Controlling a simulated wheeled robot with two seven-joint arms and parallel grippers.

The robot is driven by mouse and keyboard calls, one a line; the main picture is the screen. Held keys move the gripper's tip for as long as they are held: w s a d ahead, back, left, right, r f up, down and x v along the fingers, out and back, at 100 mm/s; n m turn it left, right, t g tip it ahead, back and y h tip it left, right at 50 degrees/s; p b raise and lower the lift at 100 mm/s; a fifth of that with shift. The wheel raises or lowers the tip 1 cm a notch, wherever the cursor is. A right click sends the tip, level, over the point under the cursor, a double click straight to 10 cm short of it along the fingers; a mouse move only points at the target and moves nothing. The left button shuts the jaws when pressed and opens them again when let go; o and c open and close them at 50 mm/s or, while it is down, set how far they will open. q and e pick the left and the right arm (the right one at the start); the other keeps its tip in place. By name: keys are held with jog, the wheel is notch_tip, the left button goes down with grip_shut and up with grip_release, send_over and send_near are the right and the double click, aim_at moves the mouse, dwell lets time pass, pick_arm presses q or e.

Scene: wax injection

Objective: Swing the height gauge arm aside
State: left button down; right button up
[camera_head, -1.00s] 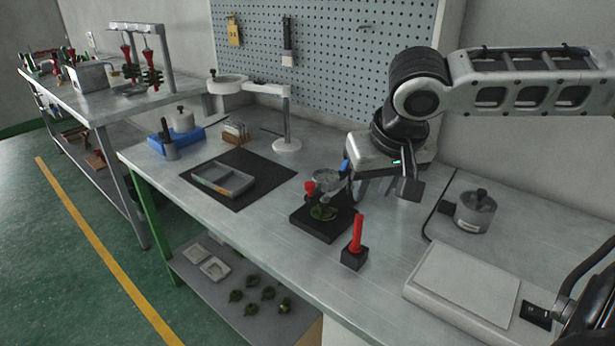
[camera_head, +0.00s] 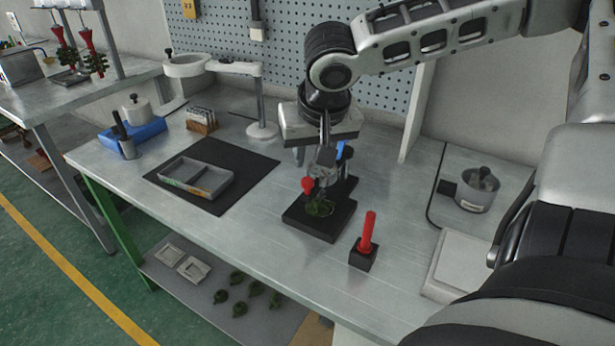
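The height gauge stands on a black base (camera_head: 306,221) in the middle of the bench. A green piece (camera_head: 319,208) lies on the base, below a grey gauge part (camera_head: 324,160) and a red knob (camera_head: 307,185). A blue part (camera_head: 342,150) shows just behind. My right gripper (camera_head: 318,150) points down over the gauge, at its grey upper part. Its fingers are partly hidden and overlap the gauge, so contact and opening cannot be told. My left gripper is not in view.
A red stick in a black block (camera_head: 363,259) stands just right of the gauge. A grey tray (camera_head: 203,188) lies on a black mat (camera_head: 240,161) to the left. A ring stand (camera_head: 261,103) rises behind. A lidded pot (camera_head: 478,192) sits at right.

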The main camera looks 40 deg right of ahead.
aim_at(308, 180)
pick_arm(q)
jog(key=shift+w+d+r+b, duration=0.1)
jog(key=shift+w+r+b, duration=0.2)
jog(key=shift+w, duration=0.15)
pick_arm(e)
jog(key=x, duration=0.7)
jog(key=shift+w+f, duration=0.15)
jog(key=shift+f, duration=0.2)
grip_shut()
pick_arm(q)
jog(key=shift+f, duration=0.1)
pick_arm(e)
jog(key=shift+d, duration=0.1)
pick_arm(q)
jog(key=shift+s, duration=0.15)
